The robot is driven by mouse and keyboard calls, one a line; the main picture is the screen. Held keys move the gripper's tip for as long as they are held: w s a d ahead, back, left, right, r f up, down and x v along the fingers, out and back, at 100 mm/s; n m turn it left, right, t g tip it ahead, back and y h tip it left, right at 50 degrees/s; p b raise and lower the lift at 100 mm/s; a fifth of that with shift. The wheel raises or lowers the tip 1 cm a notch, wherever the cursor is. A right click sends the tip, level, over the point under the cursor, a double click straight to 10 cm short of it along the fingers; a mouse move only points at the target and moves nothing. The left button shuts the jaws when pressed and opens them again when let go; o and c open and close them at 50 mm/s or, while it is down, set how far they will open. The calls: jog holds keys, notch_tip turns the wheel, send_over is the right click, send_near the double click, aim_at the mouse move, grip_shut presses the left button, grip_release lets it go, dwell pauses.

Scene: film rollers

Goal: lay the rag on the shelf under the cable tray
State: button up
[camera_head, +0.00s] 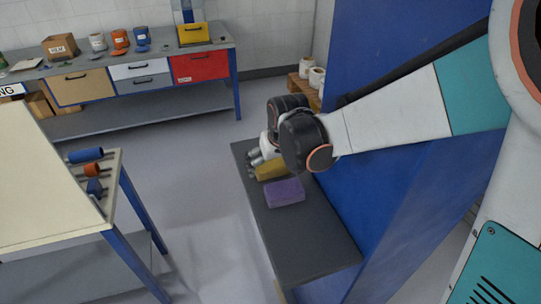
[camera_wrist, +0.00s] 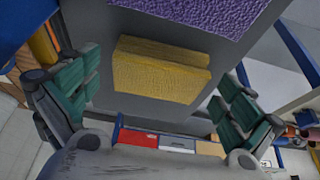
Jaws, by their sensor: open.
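A yellow folded, textured cloth (camera_head: 272,171) lies on a dark grey bench top (camera_head: 310,240), beside a purple folded cloth (camera_head: 285,192). I cannot tell for sure which of the two is the rag. My gripper (camera_head: 257,157) is over the far end of this bench, close to the yellow cloth and partly in front of it. In the wrist view my gripper (camera_wrist: 157,100) is open, its green-padded fingers apart, with the yellow cloth (camera_wrist: 160,75) between and beyond them. The purple cloth (camera_wrist: 205,12) shows at the top edge. I cannot make out a cable tray.
A blue panel (camera_head: 400,190) rises along the bench's right side. A workbench (camera_head: 150,55) with drawers, a box and spools has a low shelf (camera_head: 150,112). A cream-topped table (camera_head: 45,195) with coloured rolls stands left. Grey floor between is clear. White rolls (camera_head: 315,78) sit behind.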

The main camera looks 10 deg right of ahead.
jog(key=p+v, duration=0.4)
jog(key=v, duration=0.8)
jog(key=shift+s, duration=0.15)
